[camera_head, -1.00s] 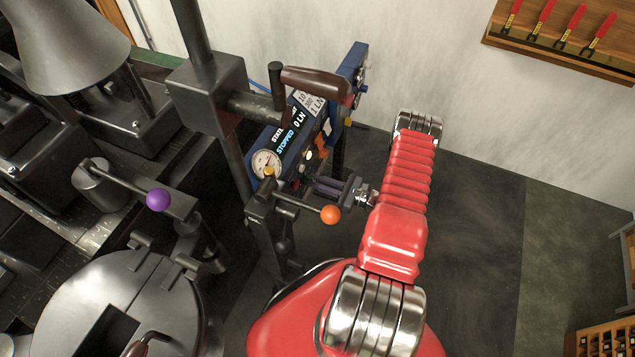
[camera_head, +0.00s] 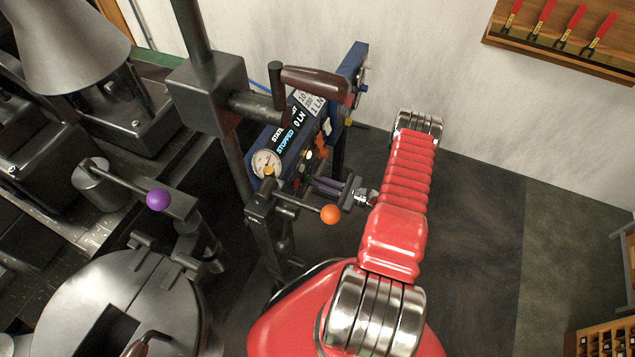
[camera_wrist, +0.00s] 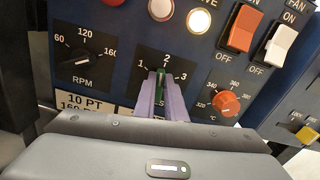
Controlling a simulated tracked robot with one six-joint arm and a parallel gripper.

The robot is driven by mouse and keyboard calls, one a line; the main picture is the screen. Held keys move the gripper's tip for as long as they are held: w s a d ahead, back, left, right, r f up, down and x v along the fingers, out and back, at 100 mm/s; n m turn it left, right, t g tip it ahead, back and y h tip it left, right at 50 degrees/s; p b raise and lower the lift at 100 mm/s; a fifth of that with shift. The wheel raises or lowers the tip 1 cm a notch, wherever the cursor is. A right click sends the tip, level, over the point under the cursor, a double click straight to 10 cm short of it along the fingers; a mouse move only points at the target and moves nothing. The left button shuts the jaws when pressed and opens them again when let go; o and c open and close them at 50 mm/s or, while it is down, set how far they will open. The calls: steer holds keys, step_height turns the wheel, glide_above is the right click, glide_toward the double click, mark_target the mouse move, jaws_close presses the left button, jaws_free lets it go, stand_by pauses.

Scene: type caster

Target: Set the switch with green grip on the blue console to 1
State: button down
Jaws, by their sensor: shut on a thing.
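The blue console (camera_head: 357,62) stands beyond my arm, and its dark panel (camera_wrist: 205,65) fills the wrist view. The switch with the green grip (camera_wrist: 160,83) sits on a dial plate marked 1, 2 and 3. My gripper (camera_wrist: 160,90) has its two purple fingers shut on the green grip, one on each side. The fingers hide most of the grip, so its exact setting is hard to read. In the head view my gripper (camera_head: 318,184) reaches left to the console front, and the switch is hidden there.
A lever with an orange ball (camera_head: 330,214) passes close by my gripper.

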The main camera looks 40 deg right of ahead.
steer(key=n, duration=0.6)
steer(key=a+n, duration=0.1)
steer(key=n, duration=0.3)
steer(key=shift+s+f, duration=0.35)
steer(key=shift+f, duration=0.05)
steer(key=c, duration=1.8)
jaws_free()
steer(key=shift+d, duration=0.15)
steer(key=v, duration=1.3)
steer(key=shift+s+f, duration=0.1)
steer(key=shift+s, duration=0.25)
